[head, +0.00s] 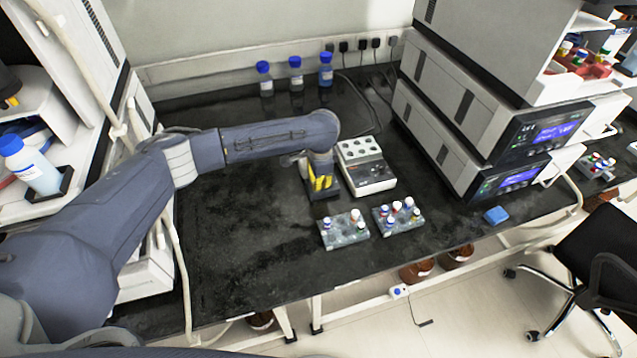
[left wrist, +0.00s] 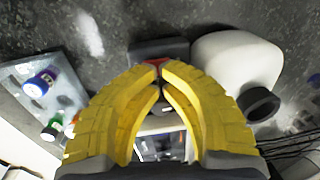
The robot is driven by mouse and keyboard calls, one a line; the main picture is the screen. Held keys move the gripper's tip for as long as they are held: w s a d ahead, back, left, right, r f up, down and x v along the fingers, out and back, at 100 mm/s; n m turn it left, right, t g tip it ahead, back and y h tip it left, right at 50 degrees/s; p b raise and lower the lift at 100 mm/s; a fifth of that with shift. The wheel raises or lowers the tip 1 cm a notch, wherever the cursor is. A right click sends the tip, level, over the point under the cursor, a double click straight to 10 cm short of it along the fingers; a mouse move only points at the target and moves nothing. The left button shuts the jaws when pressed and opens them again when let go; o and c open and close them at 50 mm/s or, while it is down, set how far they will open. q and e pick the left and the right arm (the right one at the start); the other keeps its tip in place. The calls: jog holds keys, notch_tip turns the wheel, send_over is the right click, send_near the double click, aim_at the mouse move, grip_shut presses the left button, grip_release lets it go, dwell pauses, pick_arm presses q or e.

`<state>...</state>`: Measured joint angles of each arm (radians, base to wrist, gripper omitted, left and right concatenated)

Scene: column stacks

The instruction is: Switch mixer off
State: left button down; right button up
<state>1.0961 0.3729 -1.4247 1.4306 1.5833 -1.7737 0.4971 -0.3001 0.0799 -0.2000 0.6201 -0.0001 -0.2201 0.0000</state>
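My left gripper (head: 321,182) reaches in from the left over the black bench, its yellow fingers pointing down. In the left wrist view the curved yellow fingers (left wrist: 160,68) have their tips nearly together, with nothing clearly held. A dark block with a small red part (left wrist: 153,61) lies just beyond the tips; whether they touch it I cannot tell. I cannot surely tell which thing is the mixer. A white device with round wells and a front panel (head: 366,164) stands right beside the gripper. My right gripper is in neither view.
Two tube racks (head: 343,230) (head: 398,215) with capped tubes stand in front of the gripper. Blue-capped bottles (head: 296,74) line the back. Stacked instruments (head: 470,105) fill the right. The left-front bench (head: 235,240) is clear. The wrist view shows a white rounded body (left wrist: 235,62).

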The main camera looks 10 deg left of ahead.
pick_arm(q)
jog(key=shift+w+a, duration=0.35)
jog(key=shift+w+r, duration=0.1)
jog(key=shift+r, duration=0.25)
notch_tip(320, 180, up, 13)
jog(key=shift+w+r, duration=0.2)
dwell(0.7)
